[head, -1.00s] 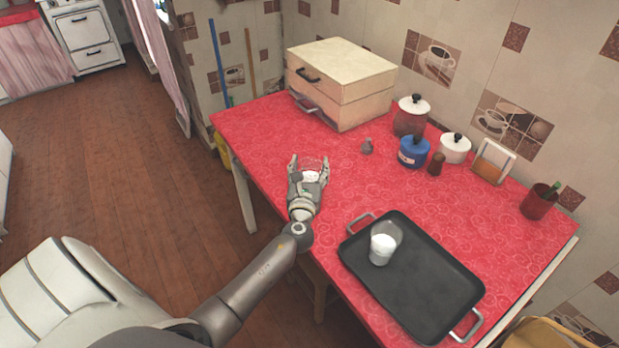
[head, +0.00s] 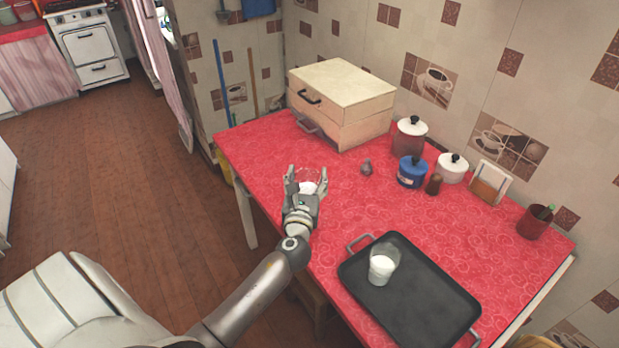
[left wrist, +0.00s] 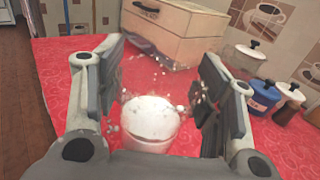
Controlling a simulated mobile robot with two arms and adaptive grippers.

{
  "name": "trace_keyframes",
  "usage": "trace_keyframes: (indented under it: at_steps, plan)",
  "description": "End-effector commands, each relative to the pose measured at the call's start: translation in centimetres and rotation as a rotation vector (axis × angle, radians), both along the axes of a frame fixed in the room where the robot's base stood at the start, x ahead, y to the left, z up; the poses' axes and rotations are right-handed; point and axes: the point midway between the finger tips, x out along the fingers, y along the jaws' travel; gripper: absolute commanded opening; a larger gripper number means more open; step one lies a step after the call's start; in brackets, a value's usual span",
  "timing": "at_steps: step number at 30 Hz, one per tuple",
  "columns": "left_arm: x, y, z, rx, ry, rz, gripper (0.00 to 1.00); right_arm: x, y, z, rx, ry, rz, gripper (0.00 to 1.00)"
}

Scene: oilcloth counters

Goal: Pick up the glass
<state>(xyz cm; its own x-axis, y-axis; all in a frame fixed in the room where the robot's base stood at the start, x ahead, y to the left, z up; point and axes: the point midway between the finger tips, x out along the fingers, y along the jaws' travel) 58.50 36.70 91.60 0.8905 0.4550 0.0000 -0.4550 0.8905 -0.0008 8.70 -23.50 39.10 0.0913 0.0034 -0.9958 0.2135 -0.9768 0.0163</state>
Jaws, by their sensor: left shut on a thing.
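My left gripper (head: 306,174) is above the near left part of the red counter. It is shut on a clear glass (head: 307,187) with white contents, one finger on each side. In the left wrist view the held glass (left wrist: 150,122) is between the pads; its clear wall is hard to make out, with white specks around it. Whether its base clears the counter cannot be told. A second glass with white contents (head: 381,268) stands upright on the black tray (head: 430,305), to the right of my arm. My right gripper is not in view.
A wooden drawer box (head: 340,105) stands at the back. Near it are a small grey-pink item (head: 366,167), a blue pot (head: 412,173), white-lidded pots (head: 452,168), a napkin holder (head: 489,183) and a red cup (head: 534,223). The counter's middle (head: 385,210) is clear.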

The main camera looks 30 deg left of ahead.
Motion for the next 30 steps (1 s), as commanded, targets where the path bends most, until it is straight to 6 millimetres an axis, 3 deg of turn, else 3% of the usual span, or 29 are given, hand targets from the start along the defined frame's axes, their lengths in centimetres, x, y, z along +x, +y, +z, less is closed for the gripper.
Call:
trace_keyframes:
  at_steps: [6, 18, 30]
  plan:
    - [-1.9, -0.6, 2.8, 0.001, -0.003, -0.002, 0.09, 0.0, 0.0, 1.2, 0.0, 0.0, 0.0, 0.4]
    - [-6.5, -2.1, 4.5, 0.001, 0.0, -0.001, 0.09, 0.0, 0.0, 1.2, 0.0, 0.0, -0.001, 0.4]
    - [-9.4, -3.0, 5.9, 0.002, -0.001, -0.001, 0.09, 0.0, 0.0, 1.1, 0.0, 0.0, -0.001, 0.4]
